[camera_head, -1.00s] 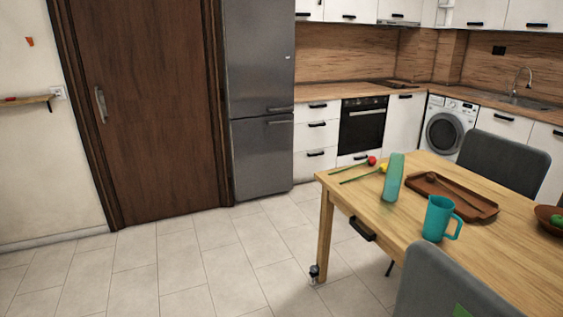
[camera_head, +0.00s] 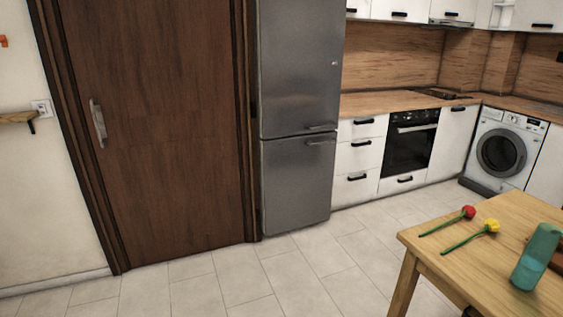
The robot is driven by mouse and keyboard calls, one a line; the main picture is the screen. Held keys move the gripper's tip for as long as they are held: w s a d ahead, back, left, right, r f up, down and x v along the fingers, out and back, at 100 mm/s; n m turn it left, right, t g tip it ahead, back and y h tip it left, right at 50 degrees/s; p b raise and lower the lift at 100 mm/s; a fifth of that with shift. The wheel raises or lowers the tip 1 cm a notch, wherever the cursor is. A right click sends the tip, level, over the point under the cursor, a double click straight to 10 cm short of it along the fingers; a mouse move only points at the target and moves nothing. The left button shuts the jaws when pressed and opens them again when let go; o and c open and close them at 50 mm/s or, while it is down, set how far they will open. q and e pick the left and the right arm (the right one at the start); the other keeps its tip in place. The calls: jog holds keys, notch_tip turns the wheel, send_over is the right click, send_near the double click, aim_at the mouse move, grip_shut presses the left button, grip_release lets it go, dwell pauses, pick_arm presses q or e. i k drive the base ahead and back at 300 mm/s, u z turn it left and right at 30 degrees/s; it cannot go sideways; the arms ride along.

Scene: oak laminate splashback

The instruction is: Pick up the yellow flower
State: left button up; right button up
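The yellow flower (camera_head: 490,227) lies on the wooden table (camera_head: 459,261) near its far left corner. Its green stem points down and to the left. A red flower (camera_head: 467,212) with a green stem lies beside it, a little farther back. Neither of my grippers shows in the head view.
A teal bottle-like vessel (camera_head: 537,256) stands on the table right of the flowers. Part of a brown tray (camera_head: 558,262) shows behind it. Open tiled floor (camera_head: 240,281) lies left of the table, before the dark wooden door (camera_head: 150,130) and grey fridge (camera_head: 297,110).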

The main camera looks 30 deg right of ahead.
aim_at(491, 224)
jog(key=z, duration=0.2)
jog(key=i, duration=2.1)
jog(key=z, duration=1.9)
jog(key=i, duration=1.05)
jog(key=z, duration=0.95)
